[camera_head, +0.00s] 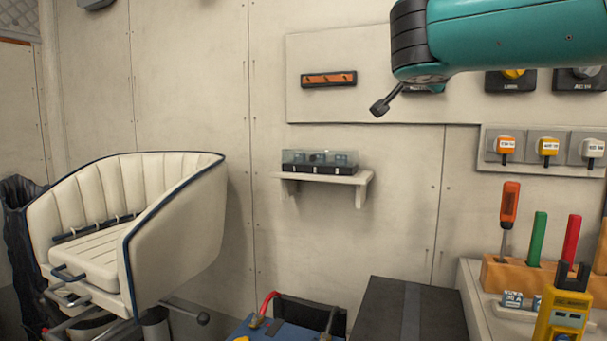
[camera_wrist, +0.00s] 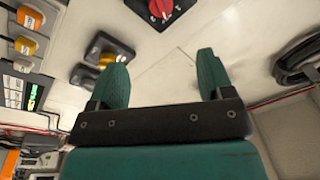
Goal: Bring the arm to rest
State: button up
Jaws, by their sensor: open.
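My gripper (camera_wrist: 162,62) shows in the wrist view. Its two green fingers stand wide apart with nothing between them. Behind the gap is a pale wall panel; a red rotary switch (camera_wrist: 160,8) and a yellow-knobbed switch (camera_wrist: 104,54) are beyond the fingers. In the head view my teal arm crosses the top right corner, in front of the switch panel. The gripper's fingers cannot be made out in that view.
A white padded seat (camera_head: 175,235) stands at the left. A small wall shelf (camera_head: 325,178) holds a clear-lidded box (camera_head: 318,160). At the right, a wooden tool block (camera_head: 518,275) holds a screwdriver (camera_head: 509,205). A dark box (camera_head: 410,310) and blue battery (camera_head: 275,328) sit low in front.

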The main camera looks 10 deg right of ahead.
jog(key=a+f+n+g+y, duration=0.1)
jog(key=a+f+n+y, duration=0.55)
jog(key=f, duration=0.45)
jog(key=s+a+f+n+g+y, duration=0.3)
jog(key=s+a+f+n+g, duration=0.15)
jog(key=s+f, duration=0.35)
jog(key=s+a+f+n+g+y, duration=0.4)
jog(key=s+a+f, duration=0.15)
jog(key=f, duration=0.45)
jog(key=s+a+f+n+g+y, duration=0.1)
jog(key=s+f+n+g, duration=0.2)
jog(key=s, duration=0.5)
jog(key=s+a+f+n+g+y, duration=0.1)
jog(key=s+a+f+n+g, duration=0.2)
jog(key=s, duration=0.5)
notch_tip(320, 180, up, 13)
jog(key=s+d+p, duration=0.1)
jog(key=s+p, duration=0.1)
jog(key=p, duration=1.2)
jog(key=shift+d+m+p, duration=0.15)
jog(key=shift+m+p, duration=0.15)
jog(key=shift+f+g+h, duration=0.1)
jog(key=shift+g+h, duration=0.15)
